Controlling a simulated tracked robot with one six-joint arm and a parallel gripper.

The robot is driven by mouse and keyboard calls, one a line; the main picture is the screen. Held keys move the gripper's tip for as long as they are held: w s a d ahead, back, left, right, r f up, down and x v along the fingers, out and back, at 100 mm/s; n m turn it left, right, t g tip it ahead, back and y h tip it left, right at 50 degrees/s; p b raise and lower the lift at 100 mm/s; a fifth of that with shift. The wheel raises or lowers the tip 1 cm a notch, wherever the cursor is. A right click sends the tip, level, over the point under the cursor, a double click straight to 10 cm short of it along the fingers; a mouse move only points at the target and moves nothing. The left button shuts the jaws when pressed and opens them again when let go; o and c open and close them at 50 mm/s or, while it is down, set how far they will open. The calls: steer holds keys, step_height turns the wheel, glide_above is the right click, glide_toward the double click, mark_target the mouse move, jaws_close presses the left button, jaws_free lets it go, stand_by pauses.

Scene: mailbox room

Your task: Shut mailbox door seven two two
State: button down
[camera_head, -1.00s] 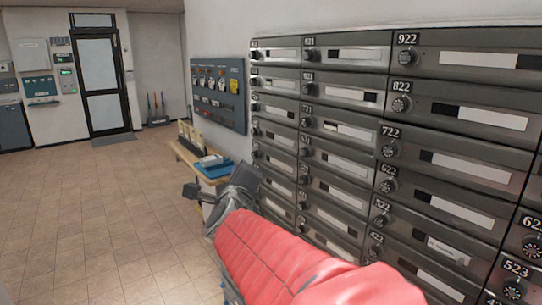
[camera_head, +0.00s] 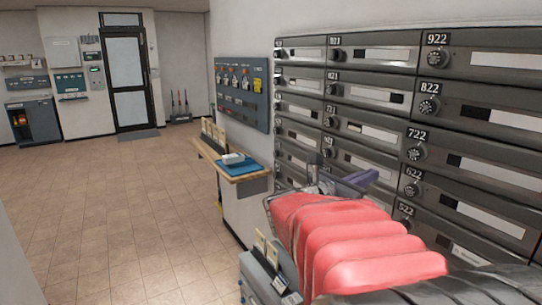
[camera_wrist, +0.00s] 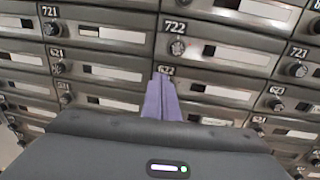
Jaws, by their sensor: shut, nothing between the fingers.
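Mailbox door 722 (camera_head: 470,165) is a dark metal door with a dial lock at its left and a white label strip. It looks flush or nearly flush with its neighbours; I cannot tell whether a small gap remains. It also shows in the wrist view (camera_wrist: 225,48), upper middle. My gripper (camera_head: 362,178) is shut and empty, left of and below door 722 in the head view. In the wrist view its purple fingers (camera_wrist: 162,80) overlap the 622 label, just below the 722 lock. Contact with the doors cannot be told.
Doors 822 (camera_head: 480,112) and 922 (camera_head: 490,62) are above, with more closed doors around. A wooden shelf (camera_head: 225,165) with a blue mat and a grey key board (camera_head: 242,92) are on the wall at left. The tiled floor (camera_head: 110,210) is open at left.

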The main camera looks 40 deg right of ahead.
mark_target(403, 160)
steer(key=shift+d, duration=0.1)
steer(key=d, duration=1.3)
steer(key=shift+s+d, duration=0.4)
steer(key=shift+w, duration=0.1)
